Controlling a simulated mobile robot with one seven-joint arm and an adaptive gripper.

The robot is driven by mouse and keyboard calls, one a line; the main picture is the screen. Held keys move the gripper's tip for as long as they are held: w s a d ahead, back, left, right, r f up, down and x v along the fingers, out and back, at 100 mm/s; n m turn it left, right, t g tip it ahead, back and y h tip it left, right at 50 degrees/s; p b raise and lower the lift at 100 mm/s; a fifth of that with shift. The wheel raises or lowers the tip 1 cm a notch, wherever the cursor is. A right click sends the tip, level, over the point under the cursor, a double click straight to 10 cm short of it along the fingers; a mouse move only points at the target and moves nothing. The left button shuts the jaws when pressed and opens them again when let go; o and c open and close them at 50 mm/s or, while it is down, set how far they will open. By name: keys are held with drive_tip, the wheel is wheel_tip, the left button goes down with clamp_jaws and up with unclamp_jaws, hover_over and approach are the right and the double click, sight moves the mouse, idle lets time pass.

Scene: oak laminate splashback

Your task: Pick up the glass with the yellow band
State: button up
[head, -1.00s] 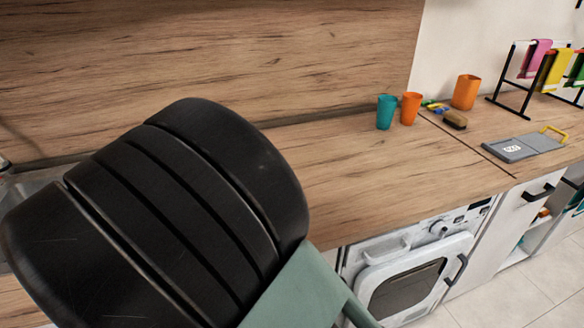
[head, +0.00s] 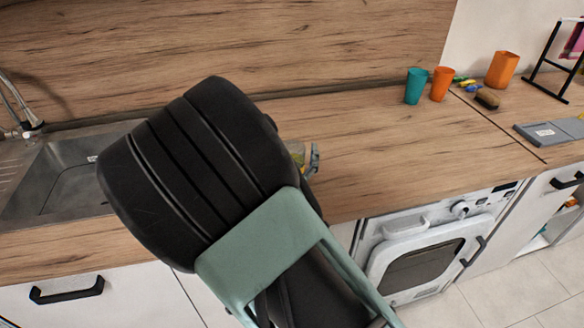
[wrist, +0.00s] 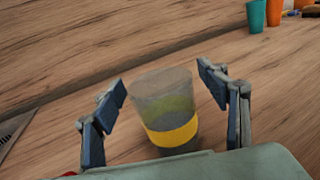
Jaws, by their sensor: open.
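The clear glass with the yellow band (wrist: 170,112) stands upright on the wooden worktop in the wrist view, with the band around its lower part. My gripper (wrist: 164,82) is open, with one finger on the left of the glass and the other on the right, and gaps show between the fingers and the glass. In the head view my arm hides most of the glass (head: 297,150), and only a sliver shows beside a fingertip of my gripper (head: 313,158).
A teal cup (head: 415,86) and an orange cup (head: 442,84) stand at the back right, with a larger orange container (head: 502,70) beyond. A brown brush (head: 487,99) lies near them. A sink (head: 70,175) is at the left. The worktop between is clear.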

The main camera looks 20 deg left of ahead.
drive_tip(key=c, duration=1.8)
drive_tip(key=shift+r, duration=0.15)
